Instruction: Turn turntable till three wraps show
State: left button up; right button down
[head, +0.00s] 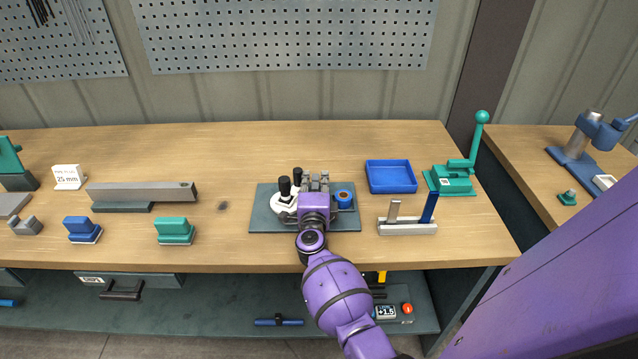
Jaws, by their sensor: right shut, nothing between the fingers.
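On a dark grey mat (263,224) at the middle of the bench sits a white rounded piece (279,206) with black-topped posts (285,186). It may be the turntable, but my gripper covers part of it. A blue ring-shaped piece with an orange centre (344,195) is on the mat's right side. My right gripper (315,180), purple with grey fingers, is over the mat between these two. It is shut and empty; I cannot tell whether it touches either piece. No wraps can be made out. My left gripper is out of view.
Right of the mat are a blue tray (391,163), a grey holder with upright pieces (407,229) and a green lever device (453,181). Left are green (175,230) and blue (82,229) blocks and a long grey bar (160,191). The bench between is clear.

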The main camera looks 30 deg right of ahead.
jog(key=shift+w, duration=0.5)
jog(key=shift+w+a+n+t+y, duration=0.1)
jog(key=shift+w+n+t+y, duration=0.55)
jog(key=shift+y, duration=0.25)
jog(key=shift+s+a+f, duration=0.1)
jog(key=shift+s+a, duration=0.05)
